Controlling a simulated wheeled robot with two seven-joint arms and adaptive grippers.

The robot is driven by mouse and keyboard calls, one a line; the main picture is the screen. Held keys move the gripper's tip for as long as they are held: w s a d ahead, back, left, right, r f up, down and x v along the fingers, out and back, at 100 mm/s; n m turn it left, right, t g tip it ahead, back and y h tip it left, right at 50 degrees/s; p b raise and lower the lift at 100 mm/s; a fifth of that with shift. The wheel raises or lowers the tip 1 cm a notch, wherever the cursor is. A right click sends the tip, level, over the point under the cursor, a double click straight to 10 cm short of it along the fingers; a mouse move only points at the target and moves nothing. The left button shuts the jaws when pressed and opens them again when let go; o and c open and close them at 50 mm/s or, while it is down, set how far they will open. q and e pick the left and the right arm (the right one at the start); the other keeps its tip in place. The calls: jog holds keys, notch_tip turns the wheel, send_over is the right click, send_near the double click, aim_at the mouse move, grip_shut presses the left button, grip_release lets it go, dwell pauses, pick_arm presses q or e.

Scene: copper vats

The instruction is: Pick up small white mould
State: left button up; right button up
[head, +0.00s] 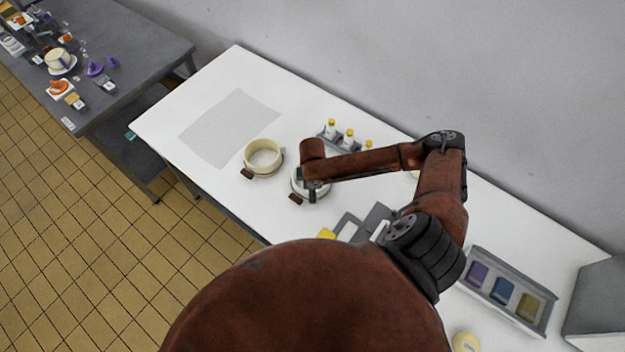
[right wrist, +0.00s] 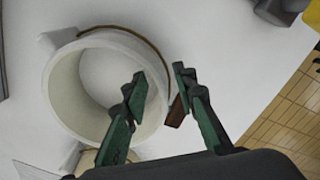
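The small white mould (head: 298,184) is an open ring on the white table, partly hidden under my right gripper (head: 313,186) in the head view. In the right wrist view the white mould (right wrist: 63,95) is a large upright ring with a thin brown band and a brown block at its near right side. My right gripper (right wrist: 158,84) is open there. One green finger shows over the ring's opening and the other outside its wall, with the near wall between them. I cannot tell whether they touch it. My left gripper is not in view.
A larger cream mould (head: 263,158) with a brown block stands close by on the left. A rack with yellow-capped bottles (head: 348,138) is behind. A grey sheet (head: 228,127) lies at the left. A tray of coloured blocks (head: 503,291) is at the right.

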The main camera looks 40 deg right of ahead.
jog(key=shift+c, duration=0.6)
grip_shut()
